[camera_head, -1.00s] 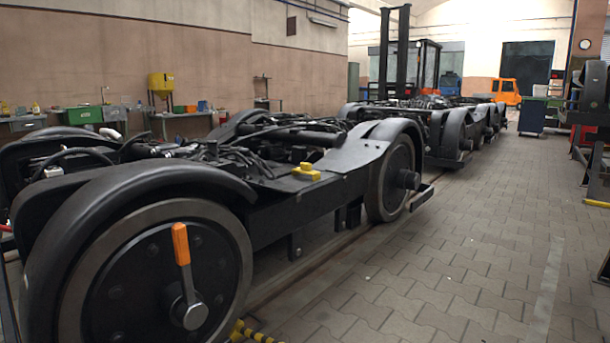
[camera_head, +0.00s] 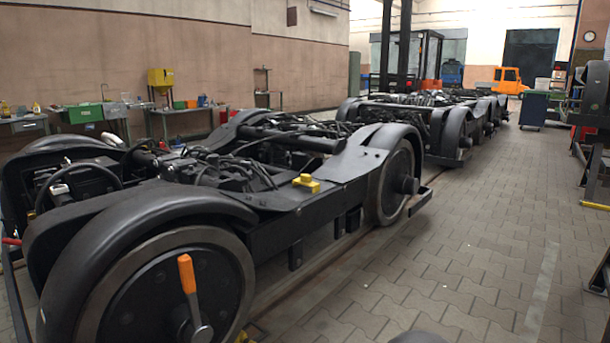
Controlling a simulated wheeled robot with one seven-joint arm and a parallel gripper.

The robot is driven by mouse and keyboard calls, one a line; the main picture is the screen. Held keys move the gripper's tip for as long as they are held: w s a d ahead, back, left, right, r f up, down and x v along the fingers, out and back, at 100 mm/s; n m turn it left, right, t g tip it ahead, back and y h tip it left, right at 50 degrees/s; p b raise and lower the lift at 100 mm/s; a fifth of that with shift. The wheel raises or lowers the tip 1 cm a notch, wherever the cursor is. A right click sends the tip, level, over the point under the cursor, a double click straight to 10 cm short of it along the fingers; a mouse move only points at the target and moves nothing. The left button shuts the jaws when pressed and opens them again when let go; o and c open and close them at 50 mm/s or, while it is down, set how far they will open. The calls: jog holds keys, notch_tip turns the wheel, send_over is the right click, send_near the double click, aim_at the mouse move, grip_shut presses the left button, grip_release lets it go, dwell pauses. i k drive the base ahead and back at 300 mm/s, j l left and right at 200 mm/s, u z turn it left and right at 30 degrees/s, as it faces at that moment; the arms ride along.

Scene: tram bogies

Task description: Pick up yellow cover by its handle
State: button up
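The yellow cover (camera_head: 306,182) is small and sits on the black frame of the nearest bogie, between its two wheels on the near side. A raised part on its top looks like the handle, but it is too small to make out clearly. My gripper is not in view, so nothing shows near the cover.
The nearest bogie (camera_head: 268,236) has big wheels under black fenders. An orange-handled tool (camera_head: 187,275) stands at its front wheel (camera_head: 228,262). More bogies (camera_head: 440,125) line the track behind. The paved floor (camera_head: 455,235) on the right is largely clear. A dark rounded shape (camera_head: 418,338) shows at the bottom edge.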

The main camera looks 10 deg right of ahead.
aim_at(306, 180)
jog(key=i+l+u, duration=0.15)
jog(key=i+l, duration=0.4)
jog(key=i, duration=0.25)
jog(key=i+l+u, duration=0.2)
jog(key=i+l, duration=0.5)
jog(key=i+l+u, duration=0.15)
jog(key=i+l, duration=0.6)
jog(key=i+l+u, duration=0.15)
jog(key=i+l, duration=0.55)
jog(key=l, duration=0.2)
